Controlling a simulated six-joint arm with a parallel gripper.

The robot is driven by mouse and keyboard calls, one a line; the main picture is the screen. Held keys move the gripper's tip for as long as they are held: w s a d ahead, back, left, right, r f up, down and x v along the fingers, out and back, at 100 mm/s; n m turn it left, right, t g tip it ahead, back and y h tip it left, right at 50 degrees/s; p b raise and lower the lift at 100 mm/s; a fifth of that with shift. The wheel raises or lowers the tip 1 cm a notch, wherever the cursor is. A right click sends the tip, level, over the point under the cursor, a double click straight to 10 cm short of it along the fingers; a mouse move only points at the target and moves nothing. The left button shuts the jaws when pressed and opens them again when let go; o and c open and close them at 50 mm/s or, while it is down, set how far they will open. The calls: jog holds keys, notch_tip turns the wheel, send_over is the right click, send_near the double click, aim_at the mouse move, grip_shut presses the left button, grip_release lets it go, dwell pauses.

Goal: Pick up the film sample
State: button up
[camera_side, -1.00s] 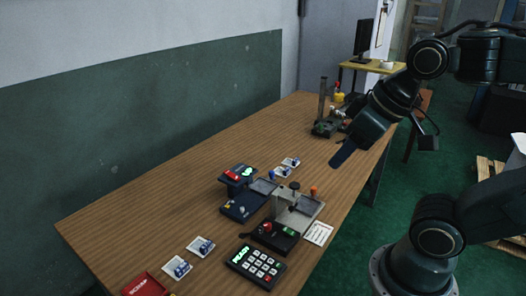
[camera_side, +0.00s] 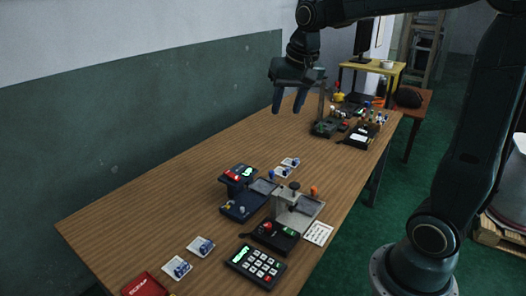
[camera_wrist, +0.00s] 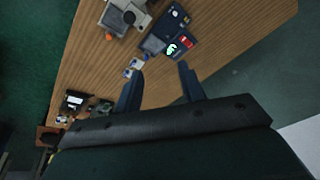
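Several small white cards with blue pieces on them look like film samples; I cannot tell which one is meant. Two lie at the near left, a card (camera_side: 201,247) and another card (camera_side: 178,269). Two more, a card (camera_side: 282,172) and a card (camera_side: 291,162), lie behind the devices. This back pair also shows small in the wrist view, as a card (camera_wrist: 137,62) beyond the left fingertip. My gripper (camera_side: 287,106) is open and empty, high above the far part of the table. Its two fingers are spread in the wrist view (camera_wrist: 160,70).
A blue device (camera_side: 240,205) and a grey device (camera_side: 298,212) stand mid-table. A keypad (camera_side: 256,266) and a red scrap tray (camera_side: 146,286) are at the near end. More equipment (camera_side: 328,127) stands at the far end. The table's left strip is clear.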

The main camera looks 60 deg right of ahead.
jog(key=w+d+f+m+g, duration=0.1)
jog(key=w+d+f+m, duration=0.25)
jog(key=w+d, duration=0.25)
jog(key=m+g, duration=0.2)
jog(key=m, duration=0.5)
send_over(287, 169)
notch_tip(287, 169, down, 20)
jog(key=shift+d+f+y, duration=0.15)
jog(key=shift+f+y, duration=0.1)
jog(key=shift+y, duration=0.15)
jog(key=shift+f, duration=4.25)
jog(key=shift+f, duration=2.6)
